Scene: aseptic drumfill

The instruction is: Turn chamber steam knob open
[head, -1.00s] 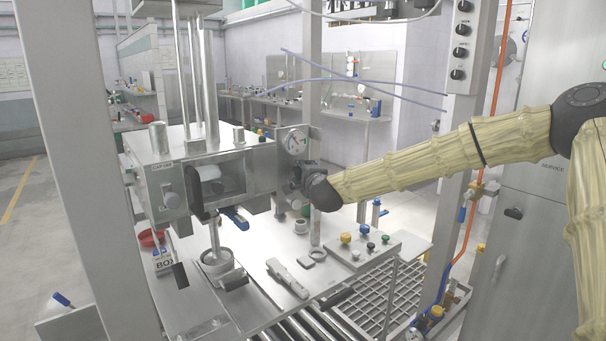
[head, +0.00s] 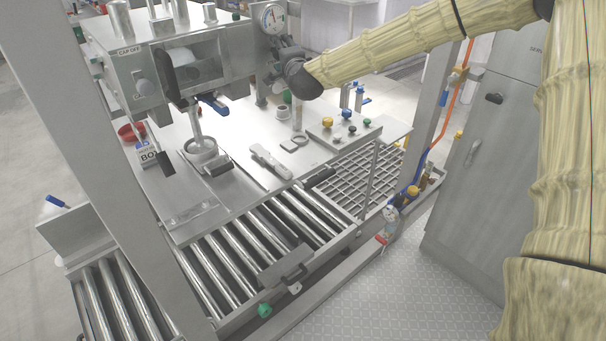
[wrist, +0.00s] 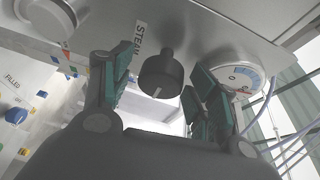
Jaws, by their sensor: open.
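The chamber steam knob (wrist: 161,72) is black and round with a pale pointer line, beside a STEAM label (wrist: 139,38) on a grey metal panel. In the wrist view it sits between the green-padded fingers of my gripper (wrist: 160,88), which is open. A gap shows on both sides of the knob, so the fingers do not appear to grip it. In the head view my gripper (head: 284,57) is at the right end of the steel chamber (head: 165,75), just below the gauge. The knob is hidden there behind my gripper.
A round dial gauge (wrist: 238,76) is close to the right finger in the wrist view; it also shows in the head view (head: 272,17). A pale round fitting (wrist: 50,18) is at upper left. Below are a steel worktop (head: 235,130) and roller conveyor (head: 250,245).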

